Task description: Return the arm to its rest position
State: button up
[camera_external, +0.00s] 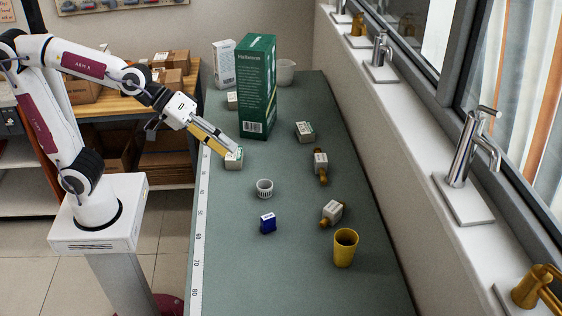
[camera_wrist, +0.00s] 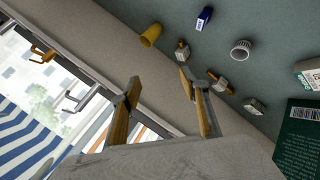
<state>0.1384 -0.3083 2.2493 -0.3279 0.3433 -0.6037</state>
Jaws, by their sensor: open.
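My gripper (camera_external: 229,149) is over the left edge of the green-grey table in the external view, its tan fingers pointing down and right. In that view its tips overlap a small white and green box (camera_external: 233,160); I cannot tell whether they touch it. In the wrist view the two fingers of my gripper (camera_wrist: 158,82) stand wide apart with nothing between them. The wrist view looks across the table toward the wall and window.
A tall green box (camera_external: 257,88) stands just beyond my gripper. A white ribbed ring (camera_external: 265,188), a blue box (camera_external: 268,223), a yellow cup (camera_external: 345,248) and valve-like parts (camera_external: 321,166) are spread over the table (camera_external: 290,275). Taps line the sill (camera_external: 420,150) at right.

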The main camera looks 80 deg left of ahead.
jog(key=s+a+f+m+g+y, duration=0.1)
jog(key=s+a+f+m, duration=0.1)
jog(key=s, duration=0.5)
jog(key=s+a+f+m+g+y, duration=0.1)
jog(key=s+a+f+m, duration=0.2)
jog(key=s, duration=0.4)
jog(key=s+a+f+m+g, duration=0.2)
jog(key=s+a+m, duration=0.1)
jog(key=s, duration=0.4)
jog(key=shift+s+a+f+y, duration=0.2)
jog(key=shift+s+a+y, duration=0.1)
jog(key=shift+a+y, duration=0.15)
dwell(5.4)
